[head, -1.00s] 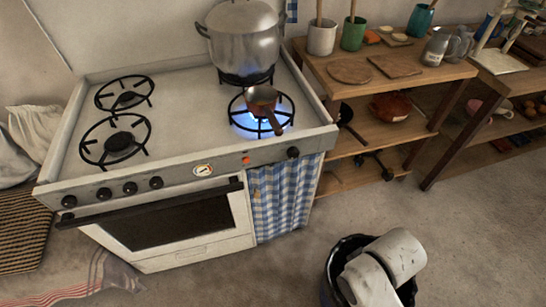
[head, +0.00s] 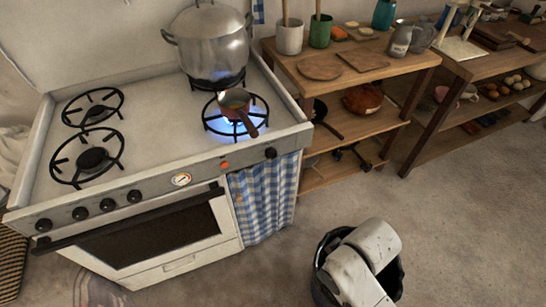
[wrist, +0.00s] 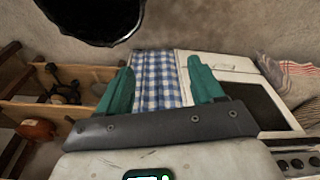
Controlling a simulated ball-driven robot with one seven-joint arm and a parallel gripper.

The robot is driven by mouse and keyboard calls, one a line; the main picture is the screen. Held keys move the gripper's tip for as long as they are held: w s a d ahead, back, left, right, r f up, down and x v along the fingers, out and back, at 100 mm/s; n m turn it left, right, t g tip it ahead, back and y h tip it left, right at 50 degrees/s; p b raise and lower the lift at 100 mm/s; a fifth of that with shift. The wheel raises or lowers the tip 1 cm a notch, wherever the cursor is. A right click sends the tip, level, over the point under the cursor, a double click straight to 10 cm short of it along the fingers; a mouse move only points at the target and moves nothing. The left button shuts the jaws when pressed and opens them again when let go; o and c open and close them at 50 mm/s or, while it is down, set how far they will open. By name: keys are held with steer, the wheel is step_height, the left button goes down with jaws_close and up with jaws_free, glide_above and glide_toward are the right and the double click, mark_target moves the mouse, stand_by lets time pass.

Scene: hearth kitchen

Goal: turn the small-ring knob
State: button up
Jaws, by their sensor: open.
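The white stove (head: 150,165) has several black knobs on its front panel. A group of them sits at the left, such as one knob (head: 79,213). A single black knob (head: 270,153) sits at the right end, beside a red button (head: 225,165). No label shows which is the small-ring knob. The front right burner burns blue under a small copper pan (head: 234,100). My gripper (wrist: 160,65) is open and empty in the wrist view, with teal fingers spread. The stove's blue checked curtain (wrist: 157,82) shows beyond them. The head view does not show the gripper.
A large pot (head: 212,45) stands on the back right burner. A wooden shelf unit (head: 345,85) with crockery stands right of the stove. The dial (head: 181,179) and oven door (head: 150,230) are on the stove front. Floor (head: 450,220) at the right is clear.

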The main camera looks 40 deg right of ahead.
steer(key=w+a+f+n+t+y+p, duration=0.15)
steer(key=w+n+t, duration=0.25)
steer(key=w, duration=0.6)
steer(key=n+t+h+p, duration=0.4)
steer(key=n+t+h, duration=0.2)
steer(key=t, duration=0.6)
glide_toward(272, 157)
steer(key=x, duration=0.9)
steer(key=c, duration=1.1)
steer(key=shift+o, duration=0.2)
